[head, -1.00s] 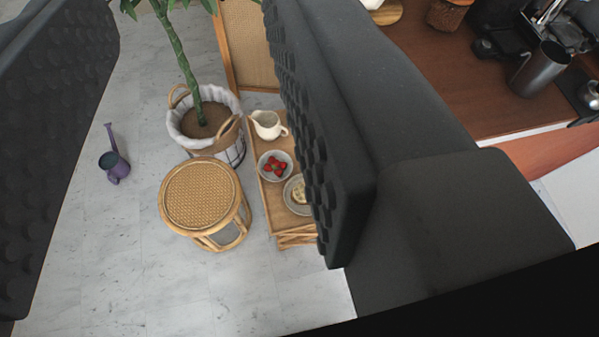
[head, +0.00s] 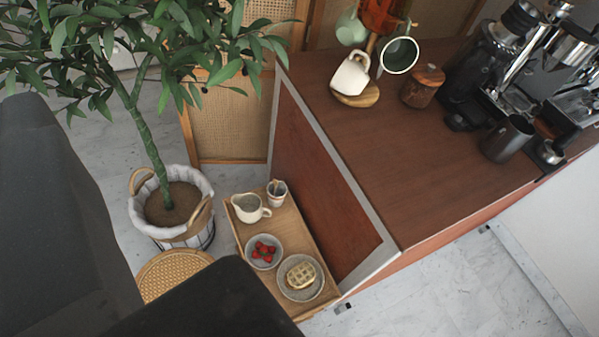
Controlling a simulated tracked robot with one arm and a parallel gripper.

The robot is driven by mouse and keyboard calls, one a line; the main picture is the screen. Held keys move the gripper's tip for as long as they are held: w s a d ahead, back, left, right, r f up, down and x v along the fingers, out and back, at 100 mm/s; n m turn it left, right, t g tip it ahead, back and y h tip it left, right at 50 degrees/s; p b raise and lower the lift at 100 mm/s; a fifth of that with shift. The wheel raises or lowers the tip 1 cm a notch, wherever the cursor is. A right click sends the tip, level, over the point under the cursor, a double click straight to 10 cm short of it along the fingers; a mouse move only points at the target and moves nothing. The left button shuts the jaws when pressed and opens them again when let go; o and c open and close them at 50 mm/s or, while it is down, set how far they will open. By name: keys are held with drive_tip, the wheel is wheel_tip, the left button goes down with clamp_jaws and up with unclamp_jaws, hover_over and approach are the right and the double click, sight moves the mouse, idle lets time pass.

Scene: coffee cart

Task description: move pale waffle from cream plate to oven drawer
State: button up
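A pale waffle (head: 301,275) lies on a round cream-grey plate (head: 319,291) at the near end of a low wooden tray table (head: 291,232). My gripper (head: 145,285) shows only as dark blurred shapes along the left and bottom edges. Its fingertips and inner faces are not clear, so its opening cannot be read. It appears left of and nearer than the plate, with no contact on the waffle visible. The oven drawer is not in view.
A bowl of strawberries (head: 264,252), a cream jug (head: 249,208) and a small cup (head: 277,193) share the tray table. The brown cart counter (head: 420,160) rises close on its right. A potted tree (head: 172,205) and rattan stool (head: 172,274) stand left.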

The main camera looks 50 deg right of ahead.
drive_tip(key=o, duration=0.5)
drive_tip(key=shift+w+d+f, duration=0.2)
drive_tip(key=shift+w+f, duration=0.05)
drive_tip(key=shift+o, duration=0.7)
drive_tip(key=w+d+f+n+g, duration=0.2)
drive_tip(key=w+d+f, duration=0.1)
drive_tip(key=w+f, duration=0.3)
drive_tip(key=shift+w+f+h+p, duration=0.25)
drive_tip(key=shift+f+h+p, duration=0.05)
drive_tip(key=shift+f, duration=0.65)
drive_tip(key=w+d+f+n+g, duration=0.2)
drive_tip(key=w+d+f, duration=0.15)
drive_tip(key=f, duration=0.55)
drive_tip(key=w+d+f+n+g+h+p, duration=0.1)
drive_tip(key=w+d+f+n+g, duration=0.1)
drive_tip(key=d+f, duration=0.5)
drive_tip(key=w+d+f+n+g, duration=0.2)
drive_tip(key=w+f+n, duration=0.1)
drive_tip(key=f, duration=0.7)
drive_tip(key=n+g, duration=0.8)
hover_over(302, 275)
drive_tip(key=f, duration=4.2)
drive_tip(key=shift+s+a+f, duration=0.25)
drive_tip(key=shift+s+a, duration=0.05)
drive_tip(key=shift+w+d+f+b, duration=0.15)
drive_tip(key=shift+f+b, duration=0.35)
drive_tip(key=shift+f, duration=0.8)
drive_tip(key=shift+w+d+f+b, duration=0.15)
drive_tip(key=shift+f+b, duration=0.3)
drive_tip(key=shift+f, duration=0.85)
